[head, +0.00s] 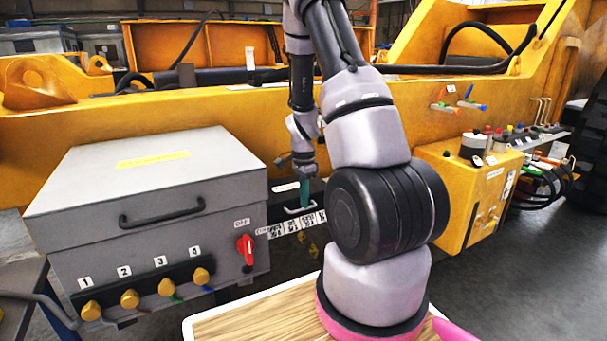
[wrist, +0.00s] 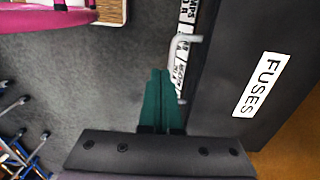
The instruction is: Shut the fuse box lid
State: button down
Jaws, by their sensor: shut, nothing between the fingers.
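The fuse box lid (wrist: 235,55) is a dark panel marked FUSES in the wrist view. A pale bar handle (wrist: 187,40) is on its left edge, beside a strip of white labels. The head view shows the lid (head: 313,184) behind my arm, lying roughly flat above the label strip. I cannot tell whether it is fully seated. My gripper (wrist: 160,72) has teal fingers, shut and empty, just beside the handle in the wrist view. The head view shows my gripper (head: 304,206) pointing down at the handle; contact is unclear. My arm hides the box's right part.
A grey box (head: 150,190) with a front handle, a red switch and several numbered knobs stands left. A yellow unit (head: 470,200) with cables stands right. A yellow machine frame (head: 230,110) runs behind. A wood-topped surface (head: 260,320) is in front. Floor is clear at far right.

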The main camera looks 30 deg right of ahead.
jog(key=s+a+r+n+t+y, duration=0.1)
jog(key=s+a+r+n+t, duration=0.2)
jog(key=r, duration=1)
jog(key=s+a+r+n+t, duration=0.1)
jog(key=s+a+r+n, duration=0.3)
jog(key=r, duration=1)
jog(key=s+a+r+n+t+y, duration=0.1)
jog(key=s+a+r+n+t, duration=0.2)
jog(key=s+a+r+n, duration=0.3)
jog(key=shift+s+a+r+n+t, duration=0.3)
jog(key=shift+s+a+r, duration=0.5)
jog(key=shift+s+r, duration=1.5)
jog(key=shift+s+f, duration=0.5)
jog(key=shift+f, duration=0.05)
